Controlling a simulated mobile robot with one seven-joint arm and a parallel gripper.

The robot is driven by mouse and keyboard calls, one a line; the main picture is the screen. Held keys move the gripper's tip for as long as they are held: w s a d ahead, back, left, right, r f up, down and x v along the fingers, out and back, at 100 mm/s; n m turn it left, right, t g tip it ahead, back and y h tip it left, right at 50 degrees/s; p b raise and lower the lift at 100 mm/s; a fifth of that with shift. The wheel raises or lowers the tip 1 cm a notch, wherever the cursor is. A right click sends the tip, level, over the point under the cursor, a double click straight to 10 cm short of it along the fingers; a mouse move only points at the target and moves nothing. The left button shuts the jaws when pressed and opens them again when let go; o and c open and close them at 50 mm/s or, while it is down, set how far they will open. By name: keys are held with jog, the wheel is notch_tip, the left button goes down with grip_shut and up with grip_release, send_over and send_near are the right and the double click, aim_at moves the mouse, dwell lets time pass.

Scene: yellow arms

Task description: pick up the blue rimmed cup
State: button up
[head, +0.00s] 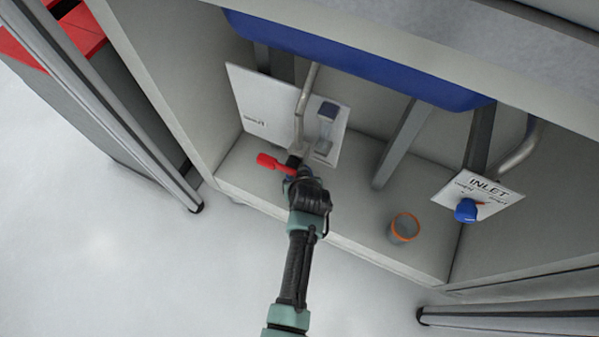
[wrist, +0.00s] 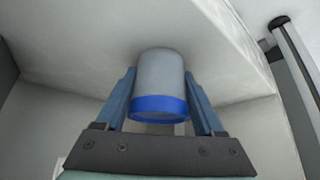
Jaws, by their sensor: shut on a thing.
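The blue rimmed cup (wrist: 158,72) is grey with a blue band at the rim, and it sits between my two fingers in the wrist view. My gripper (wrist: 160,80) is shut on it, one finger on each side, with the blue rim toward the palm. In the head view my gripper (head: 298,162) is inside the open cabinet, in front of the white panel. I cannot make out the cup clearly there, as my wrist and the red handle crowd that spot.
An orange rimmed cup (head: 404,229) stands on the cabinet floor (head: 340,212) to the right. A red handle (head: 274,163) and bent pipe (head: 305,95) are close to my gripper. An INLET panel (head: 490,196) with a blue knob (head: 466,211) is farther right. A blue beam (head: 360,68) crosses above.

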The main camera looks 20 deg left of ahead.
jog(key=shift+r+p, duration=0.3)
